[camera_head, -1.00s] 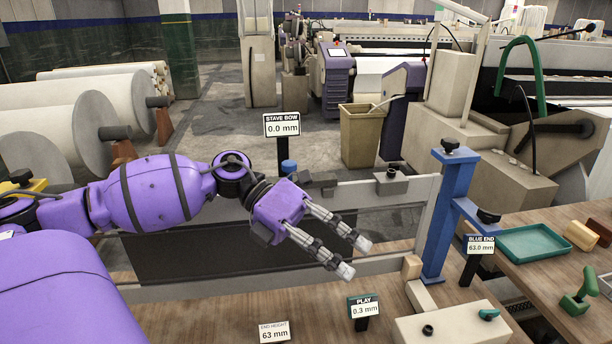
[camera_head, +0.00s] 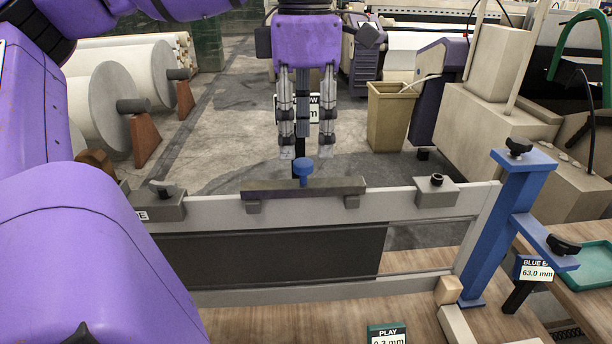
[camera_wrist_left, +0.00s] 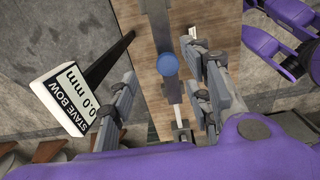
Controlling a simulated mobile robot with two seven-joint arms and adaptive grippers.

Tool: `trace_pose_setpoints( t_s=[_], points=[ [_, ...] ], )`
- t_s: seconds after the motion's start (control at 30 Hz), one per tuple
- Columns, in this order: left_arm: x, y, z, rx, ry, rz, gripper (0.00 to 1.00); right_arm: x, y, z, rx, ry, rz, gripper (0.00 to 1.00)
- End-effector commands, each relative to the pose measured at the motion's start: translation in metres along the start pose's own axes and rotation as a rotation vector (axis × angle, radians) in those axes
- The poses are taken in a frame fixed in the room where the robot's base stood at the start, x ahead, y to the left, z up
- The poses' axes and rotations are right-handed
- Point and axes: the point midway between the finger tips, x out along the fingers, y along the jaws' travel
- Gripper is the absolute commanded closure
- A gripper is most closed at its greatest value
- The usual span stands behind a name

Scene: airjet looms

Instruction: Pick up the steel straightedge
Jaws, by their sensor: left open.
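The steel straightedge (camera_head: 341,187) is a dark grey bar lying along the top rail of the pale frame, with a blue knob (camera_head: 303,168) standing at its middle. In the left wrist view the blue knob (camera_wrist_left: 168,65) shows between the fingers, with the straightedge (camera_wrist_left: 156,22) running upward behind it. My left gripper (camera_head: 307,150) points down above the knob. Its two fingers are spread and empty, with tips a little higher than the knob in the head view. My right gripper is not in view.
The frame's top rail (camera_head: 400,200) carries grey clamp blocks (camera_head: 160,203) on both sides of the straightedge. A blue post (camera_head: 497,232) stands at the right end. The stave bow sign (camera_wrist_left: 72,98) stands close by the left finger in the wrist view. Open floor lies behind the frame.

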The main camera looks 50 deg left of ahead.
Motion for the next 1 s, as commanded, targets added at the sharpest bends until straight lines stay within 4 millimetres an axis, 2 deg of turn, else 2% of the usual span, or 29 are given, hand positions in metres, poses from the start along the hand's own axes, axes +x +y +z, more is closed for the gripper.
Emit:
trace_pose_setpoints(
  t_s=[0.27,0.5,0.63,0.83,1.0],
  points=[
    [0.03,-0.003,-0.001,0.002,-0.001,-0.004,0.55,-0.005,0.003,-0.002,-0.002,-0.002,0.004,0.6],
    [0.066,-0.005,-0.003,0.0,0.001,-0.003,0.55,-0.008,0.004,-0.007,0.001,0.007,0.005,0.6],
    [0.074,-0.005,-0.002,0.001,-0.001,-0.002,0.55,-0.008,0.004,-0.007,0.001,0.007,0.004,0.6],
    [0.075,-0.004,-0.002,0.0,-0.001,-0.002,0.55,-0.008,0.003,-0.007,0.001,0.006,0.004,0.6],
    [0.075,-0.004,-0.002,0.0,-0.001,-0.002,0.76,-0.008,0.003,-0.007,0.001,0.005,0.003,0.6]
  ],
)
